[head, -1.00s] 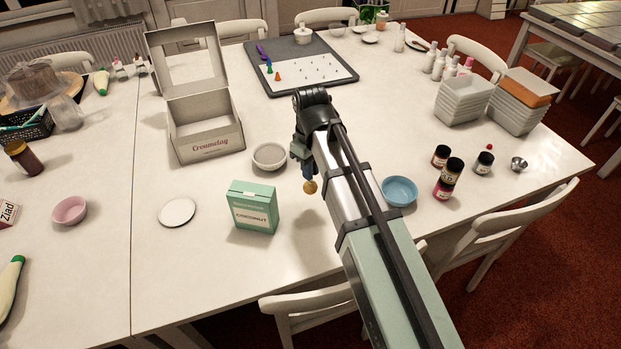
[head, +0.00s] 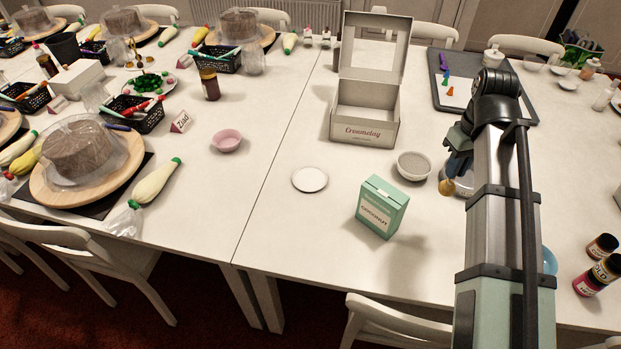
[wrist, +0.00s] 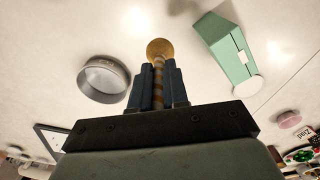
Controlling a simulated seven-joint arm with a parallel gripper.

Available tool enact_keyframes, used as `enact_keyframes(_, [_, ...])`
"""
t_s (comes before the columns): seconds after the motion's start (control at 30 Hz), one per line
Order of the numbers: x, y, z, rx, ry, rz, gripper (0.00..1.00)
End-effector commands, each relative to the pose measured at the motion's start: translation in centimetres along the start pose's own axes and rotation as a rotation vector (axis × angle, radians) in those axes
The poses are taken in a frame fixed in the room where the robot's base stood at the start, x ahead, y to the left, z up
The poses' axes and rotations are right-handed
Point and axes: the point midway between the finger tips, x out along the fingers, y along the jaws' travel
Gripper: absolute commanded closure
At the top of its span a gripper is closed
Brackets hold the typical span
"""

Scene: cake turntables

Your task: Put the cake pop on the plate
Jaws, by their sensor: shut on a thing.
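The cake pop, a golden-brown ball (head: 447,187) on a striped stick, is in my gripper (head: 458,158). In the wrist view, the two dark blue fingers are shut on its stick, with the ball (wrist: 160,48) sticking out beyond the tips. In the head view it hangs ball-down above the table, right of the grey bowl. The plate (head: 310,179), a small flat white disc, lies empty on the table to the left of my gripper, left of the coconut box. It also shows in the wrist view (wrist: 248,91), beside the box.
The green coconut box (head: 382,207) and the grey bowl (head: 413,166) stand between my gripper and the plate. An open cardboard box (head: 364,128) is behind them. A pink bowl (head: 227,140) is further left. The table around the plate is clear.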

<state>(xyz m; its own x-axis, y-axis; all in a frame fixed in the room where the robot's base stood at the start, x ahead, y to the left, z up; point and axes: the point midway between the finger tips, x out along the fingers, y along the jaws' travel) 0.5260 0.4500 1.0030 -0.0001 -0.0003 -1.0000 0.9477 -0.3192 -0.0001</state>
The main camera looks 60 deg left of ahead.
Motion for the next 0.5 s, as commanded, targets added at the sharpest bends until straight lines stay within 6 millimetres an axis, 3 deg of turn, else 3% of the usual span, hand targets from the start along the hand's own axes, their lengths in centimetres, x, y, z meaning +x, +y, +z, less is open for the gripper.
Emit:
enact_keyframes(0.27, [-0.3, -4.2, -6.7, 0.025, -0.001, 0.0, 1.0])
enact_keyframes(0.5, [-0.3, -10.4, -13.8, 0.06, 0.0, 0.0, 1.0])
